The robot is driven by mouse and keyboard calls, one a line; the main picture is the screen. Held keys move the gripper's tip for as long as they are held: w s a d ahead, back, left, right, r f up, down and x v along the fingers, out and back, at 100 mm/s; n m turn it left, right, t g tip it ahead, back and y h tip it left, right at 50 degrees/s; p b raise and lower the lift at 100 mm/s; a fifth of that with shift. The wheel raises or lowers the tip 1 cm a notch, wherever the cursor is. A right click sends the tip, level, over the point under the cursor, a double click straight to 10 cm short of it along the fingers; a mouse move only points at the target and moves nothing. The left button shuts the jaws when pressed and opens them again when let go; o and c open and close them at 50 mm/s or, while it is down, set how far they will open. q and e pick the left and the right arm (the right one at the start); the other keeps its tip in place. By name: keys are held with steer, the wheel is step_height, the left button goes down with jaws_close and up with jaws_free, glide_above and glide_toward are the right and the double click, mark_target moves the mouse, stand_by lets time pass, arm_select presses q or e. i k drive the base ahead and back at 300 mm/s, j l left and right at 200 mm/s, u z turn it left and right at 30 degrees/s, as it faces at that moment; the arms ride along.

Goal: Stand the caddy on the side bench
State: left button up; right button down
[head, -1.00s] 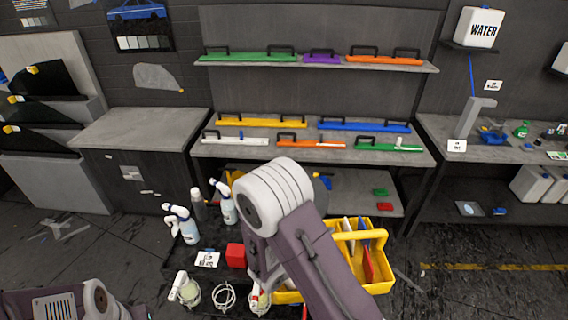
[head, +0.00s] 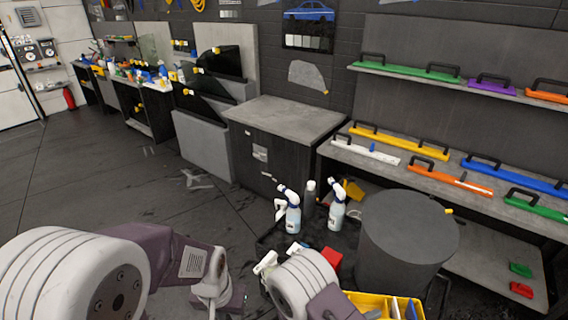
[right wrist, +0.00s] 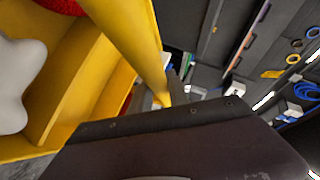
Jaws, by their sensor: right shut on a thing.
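The yellow caddy (head: 372,304) shows at the bottom edge of the head view, partly cut off and partly behind my right arm. In the right wrist view, its yellow body (right wrist: 75,85) and handle (right wrist: 130,40) fill the left side, with a white thing and a red thing in it. My right gripper (right wrist: 172,100) is shut on the caddy's handle. A bare, grey-topped bench (head: 285,114) stands against the wall ahead, apart from the caddy. My left arm shows at the lower left of the head view, but its fingers are not visible.
A dark drum (head: 408,250) stands close behind the caddy. Spray bottles (head: 292,215) and a red block (head: 331,258) stand left of it. A rack (head: 420,165) with coloured, handled bars runs along the right. The floor at left (head: 120,190) is mostly open.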

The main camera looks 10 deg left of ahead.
mark_target(291, 122)
steer(key=i+j+u, duration=0.35)
steer(key=j, duration=0.3)
steer(key=i+j+u, duration=0.35)
steer(key=j, duration=0.25)
steer(key=i+j+u, duration=0.4)
steer(key=i+j, duration=0.15)
steer(key=i, duration=0.3)
steer(key=i+j, duration=0.1)
steer(key=i, duration=0.35)
steer(key=i+j, duration=0.15)
steer(key=i, duration=0.25)
steer(key=i+l+z, duration=0.15)
steer(key=i+z, duration=0.8)
steer(key=i+j+z, duration=0.2)
steer(key=i+z, duration=0.25)
steer(key=i+l+z, duration=0.1)
steer(key=i, duration=0.35)
steer(key=i+l+z, duration=0.1)
steer(key=i, duration=0.4)
